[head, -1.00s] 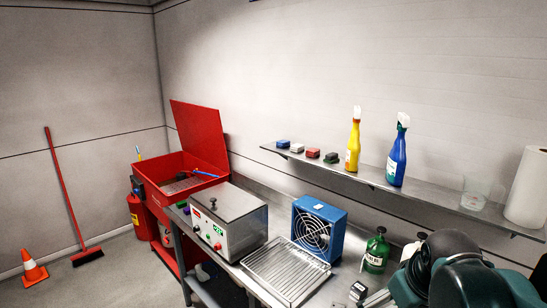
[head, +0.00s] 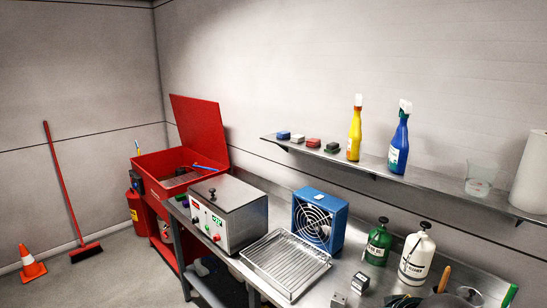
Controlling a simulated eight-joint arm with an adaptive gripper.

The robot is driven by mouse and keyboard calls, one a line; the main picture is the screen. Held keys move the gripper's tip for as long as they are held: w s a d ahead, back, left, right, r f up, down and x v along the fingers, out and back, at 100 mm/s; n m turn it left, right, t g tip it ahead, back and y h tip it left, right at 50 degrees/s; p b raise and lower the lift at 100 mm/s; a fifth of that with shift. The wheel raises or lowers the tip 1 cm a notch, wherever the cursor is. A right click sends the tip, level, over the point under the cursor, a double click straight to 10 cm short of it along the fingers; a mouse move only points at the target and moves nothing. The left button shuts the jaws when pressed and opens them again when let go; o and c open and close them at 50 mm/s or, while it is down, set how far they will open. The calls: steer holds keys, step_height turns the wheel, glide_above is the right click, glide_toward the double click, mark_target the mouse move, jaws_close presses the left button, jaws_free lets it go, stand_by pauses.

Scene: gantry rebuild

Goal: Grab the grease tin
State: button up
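I cannot pick out a grease tin for certain. A green pump can (head: 378,246) with a black top and a pale label stands on the steel bench, its label too small to read. A white pump can (head: 416,258) with a black top and dark lettering stands to its right. Two small dark-and-silver blocks (head: 360,283) sit in front of the cans. My gripper is not in view.
A wire-grid tray (head: 286,262), a blue fan box (head: 319,221) and a steel bath with a control panel (head: 229,215) stand on the bench. A wall shelf (head: 435,184) holds spray bottles, small blocks, a clear cup and a paper roll. Tools crowd the bottom right corner.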

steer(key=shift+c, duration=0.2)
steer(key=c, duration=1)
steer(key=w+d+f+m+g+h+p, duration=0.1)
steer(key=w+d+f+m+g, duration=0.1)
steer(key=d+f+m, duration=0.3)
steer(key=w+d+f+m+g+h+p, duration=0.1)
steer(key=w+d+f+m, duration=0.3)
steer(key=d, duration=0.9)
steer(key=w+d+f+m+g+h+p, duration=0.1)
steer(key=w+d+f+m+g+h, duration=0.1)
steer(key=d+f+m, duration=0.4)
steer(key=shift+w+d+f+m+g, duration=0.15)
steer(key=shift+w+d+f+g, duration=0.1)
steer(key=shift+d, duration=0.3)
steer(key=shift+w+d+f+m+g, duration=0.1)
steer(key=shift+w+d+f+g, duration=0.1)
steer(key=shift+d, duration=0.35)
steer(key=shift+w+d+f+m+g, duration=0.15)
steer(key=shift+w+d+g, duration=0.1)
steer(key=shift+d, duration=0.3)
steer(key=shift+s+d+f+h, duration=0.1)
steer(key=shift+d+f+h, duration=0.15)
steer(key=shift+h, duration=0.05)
